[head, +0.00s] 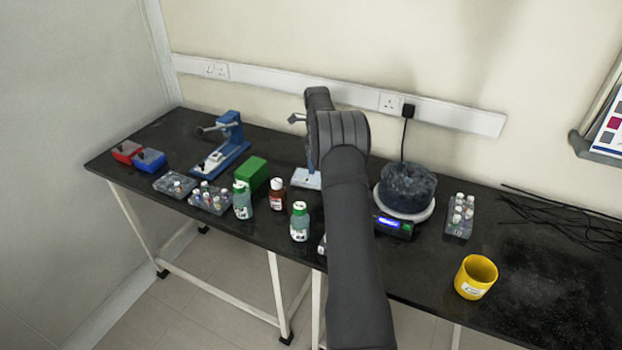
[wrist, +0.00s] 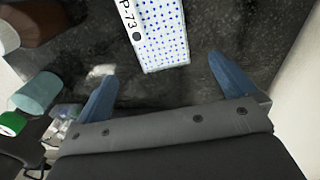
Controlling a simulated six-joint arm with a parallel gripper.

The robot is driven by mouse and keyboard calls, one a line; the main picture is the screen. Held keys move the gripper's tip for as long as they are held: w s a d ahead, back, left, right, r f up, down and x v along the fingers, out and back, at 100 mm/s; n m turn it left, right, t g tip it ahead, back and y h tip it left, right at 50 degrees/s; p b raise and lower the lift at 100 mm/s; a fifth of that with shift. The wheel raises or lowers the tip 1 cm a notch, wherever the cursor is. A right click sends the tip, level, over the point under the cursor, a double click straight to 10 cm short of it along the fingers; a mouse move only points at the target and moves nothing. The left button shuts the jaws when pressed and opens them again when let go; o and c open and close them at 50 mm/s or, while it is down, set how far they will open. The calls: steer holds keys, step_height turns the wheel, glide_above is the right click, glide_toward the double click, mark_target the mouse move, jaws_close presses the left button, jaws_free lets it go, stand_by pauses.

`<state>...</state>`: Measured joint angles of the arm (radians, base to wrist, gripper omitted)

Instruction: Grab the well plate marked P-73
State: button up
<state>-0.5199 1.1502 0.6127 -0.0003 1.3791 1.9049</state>
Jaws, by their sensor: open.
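In the wrist view, a white well plate (wrist: 163,40) with rows of blue dots lies on the dark bench. Its edge label reads P-73, and its far part is cut off by the top of the picture. My gripper (wrist: 162,67) is open, with one blue finger either side of the plate's near end. The fingers look apart from the plate, and nothing is between them. In the head view, a pale flat thing (head: 306,179) just left of my arm looks like this plate, partly hidden. My arm covers most of the gripper there.
A brown bottle (head: 277,195) and a green-capped bottle (head: 300,222) stand close by. A green box (head: 251,173) is left of them. A balance (head: 405,212) with a dark round load stands right of my arm. A yellow cup (head: 476,277) is near the front edge.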

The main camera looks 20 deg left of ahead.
mark_target(311, 178)
step_height(311, 178, down, 7)
steer(key=shift+f, duration=0.2)
stand_by(0.3)
steer(key=shift+c, duration=0.4)
steer(key=c, duration=1)
steer(key=shift+o, duration=0.2)
steer(key=shift+r, duration=0.1)
